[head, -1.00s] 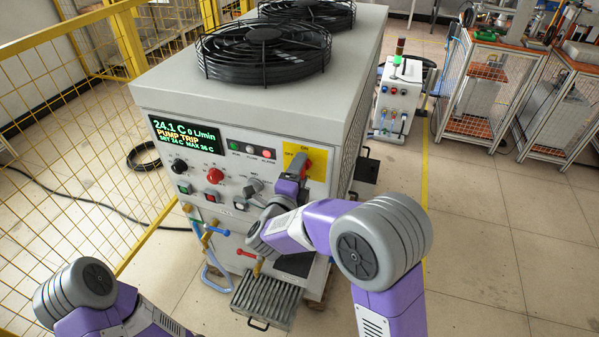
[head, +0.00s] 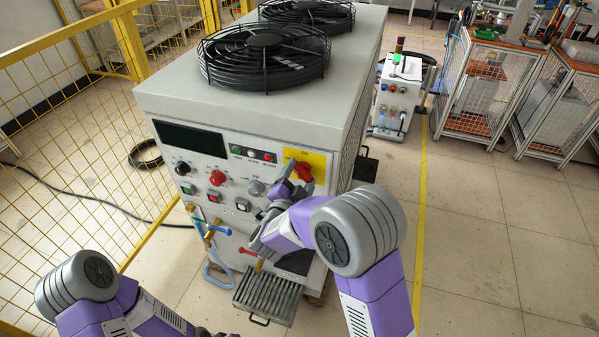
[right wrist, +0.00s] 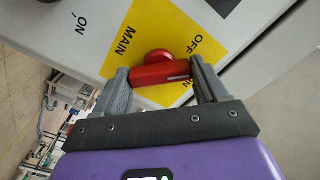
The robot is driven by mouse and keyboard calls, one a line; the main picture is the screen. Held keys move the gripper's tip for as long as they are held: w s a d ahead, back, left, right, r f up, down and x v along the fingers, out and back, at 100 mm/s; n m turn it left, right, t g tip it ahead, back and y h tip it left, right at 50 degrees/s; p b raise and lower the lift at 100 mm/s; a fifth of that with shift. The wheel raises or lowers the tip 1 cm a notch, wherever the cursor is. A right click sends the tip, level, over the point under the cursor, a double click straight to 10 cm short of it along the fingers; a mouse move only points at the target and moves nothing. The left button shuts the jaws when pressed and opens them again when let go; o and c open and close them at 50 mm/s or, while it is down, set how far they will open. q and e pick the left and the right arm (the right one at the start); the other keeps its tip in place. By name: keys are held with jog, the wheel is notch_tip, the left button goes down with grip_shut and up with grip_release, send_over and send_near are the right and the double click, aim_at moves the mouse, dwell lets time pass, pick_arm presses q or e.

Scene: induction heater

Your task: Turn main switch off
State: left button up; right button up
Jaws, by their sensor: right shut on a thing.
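The main switch is a red rotary handle (head: 303,172) on a yellow plate (head: 318,160), at the upper right of the grey cabinet's front panel. In the right wrist view the red handle (right wrist: 162,72) lies between the two grey fingers, its pale line at the end on the OFF-label side. The plate there (right wrist: 150,30) reads MAIN and OFF. My right gripper (head: 292,183) is shut on the handle; it also shows in the right wrist view (right wrist: 162,83). The display (head: 190,137) is dark. My left arm is at lower left; its gripper is barely visible at the bottom edge.
The panel also has a red button (head: 217,178), a black knob (head: 183,169) and a grey selector (head: 256,188). Pipes with blue and red handles and a ribbed tray (head: 268,296) stick out below. A yellow mesh fence (head: 80,190) stands left. Floor at right is clear.

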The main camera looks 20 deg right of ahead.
jog(key=shift+n+p, duration=0.65)
jog(key=shift+n, duration=0.65)
jog(key=o, duration=1.1)
jog(key=shift+c, duration=0.2)
jog(key=v, duration=0.7)
jog(key=shift+s+a+p, duration=0.15)
jog(key=shift+s+p, duration=0.1)
jog(key=shift+p, duration=0.1)
